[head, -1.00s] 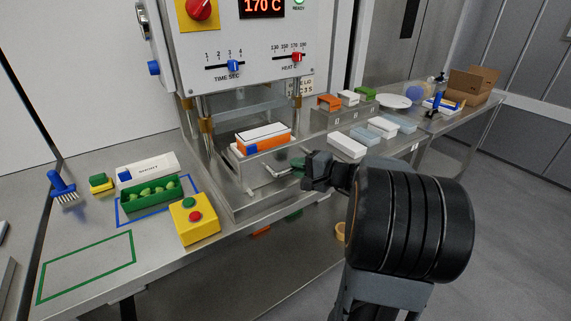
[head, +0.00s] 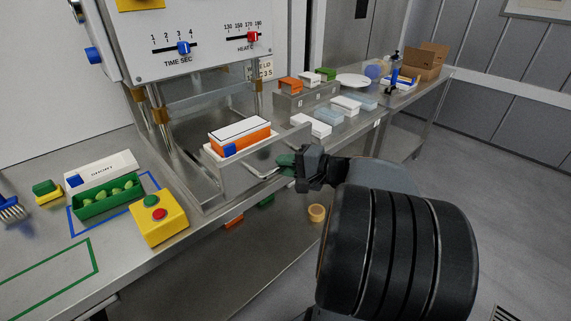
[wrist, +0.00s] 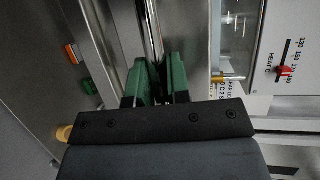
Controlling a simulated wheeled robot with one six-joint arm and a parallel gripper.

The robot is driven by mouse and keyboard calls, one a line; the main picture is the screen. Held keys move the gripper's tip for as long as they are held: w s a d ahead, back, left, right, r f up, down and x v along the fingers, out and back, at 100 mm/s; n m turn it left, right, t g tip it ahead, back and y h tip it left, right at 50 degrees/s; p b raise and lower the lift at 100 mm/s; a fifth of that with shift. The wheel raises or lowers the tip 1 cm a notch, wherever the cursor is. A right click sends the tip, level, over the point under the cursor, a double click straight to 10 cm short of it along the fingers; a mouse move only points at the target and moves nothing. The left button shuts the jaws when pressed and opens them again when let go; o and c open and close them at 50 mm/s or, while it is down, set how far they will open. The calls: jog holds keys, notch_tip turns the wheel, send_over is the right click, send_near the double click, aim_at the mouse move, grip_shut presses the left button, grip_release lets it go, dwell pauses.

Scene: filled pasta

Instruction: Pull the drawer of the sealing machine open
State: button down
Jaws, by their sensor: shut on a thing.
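The sealing machine (head: 195,62) stands at the upper left in the head view. Its metal drawer (head: 262,158) is partly out at the front. An orange box with a white top (head: 240,132) sits in a white tray in the drawer. My gripper (head: 284,162) is at the drawer's front. In the wrist view the green fingers of my gripper (wrist: 156,78) are shut on the metal bar handle (wrist: 152,35), which runs up between them. The handle (head: 262,170) is partly hidden by the fingers in the head view.
A yellow button box (head: 158,218) and a green tray of filled pasta (head: 108,198) stand left on the bench. White and blue-grey boxes (head: 328,114) lie at the right, behind my gripper. The floor to the right is free.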

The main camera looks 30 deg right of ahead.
jog(key=c, duration=1.1)
grip_release()
jog(key=v, duration=1.3)
jog(key=shift+s+d, duration=0.2)
jog(key=shift+s, duration=0.15)
jog(key=shift+r, duration=0.1)
